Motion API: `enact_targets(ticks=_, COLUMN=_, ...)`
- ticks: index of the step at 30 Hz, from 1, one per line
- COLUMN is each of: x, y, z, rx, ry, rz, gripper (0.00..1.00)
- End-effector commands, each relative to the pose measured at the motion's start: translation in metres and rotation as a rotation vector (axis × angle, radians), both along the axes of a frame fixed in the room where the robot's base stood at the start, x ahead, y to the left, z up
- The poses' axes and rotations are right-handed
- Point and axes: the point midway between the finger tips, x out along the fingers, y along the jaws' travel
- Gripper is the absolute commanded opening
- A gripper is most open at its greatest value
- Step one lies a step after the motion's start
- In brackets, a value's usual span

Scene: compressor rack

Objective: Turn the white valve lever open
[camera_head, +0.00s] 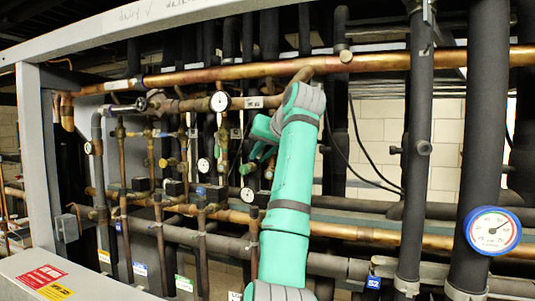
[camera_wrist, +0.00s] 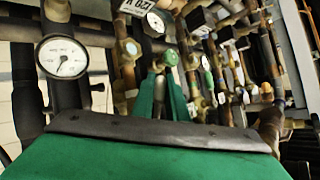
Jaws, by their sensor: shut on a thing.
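My gripper (camera_head: 258,150) reaches in among the upright copper pipes at the middle of the rack. In the wrist view its two green fingers (camera_wrist: 161,98) are close together and shut on a small valve part, mostly hidden between them. I cannot make out a clear white lever in either view, so I cannot tell its angle. A round green valve piece (camera_wrist: 170,57) shows just beyond the fingertips.
White-faced gauges (camera_head: 220,101) hang close around my gripper; one is large in the wrist view (camera_wrist: 63,57). A long copper pipe (camera_head: 400,60) crosses above my arm. Thick black pipes (camera_head: 418,150) and a blue-red gauge (camera_head: 492,230) stand at the right.

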Motion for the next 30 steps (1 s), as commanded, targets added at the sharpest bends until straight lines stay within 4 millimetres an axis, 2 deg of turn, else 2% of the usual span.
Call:
enact_targets(ticks=15, x=0.0000, y=0.0050, z=0.0009, rx=-0.019, ry=0.001, rz=0.005, gripper=0.00)
enact_targets(ticks=16, x=0.0000, y=0.0051, z=0.0009, rx=-0.019, ry=0.001, rz=0.005, gripper=0.15)
enact_targets(ticks=18, x=-0.0002, y=0.0053, z=0.0008, rx=-0.018, ry=0.002, rz=0.006, gripper=0.31)
enact_targets(ticks=30, x=-0.0044, y=0.0031, z=0.0040, rx=-0.019, ry=0.001, rz=0.006, gripper=0.31)
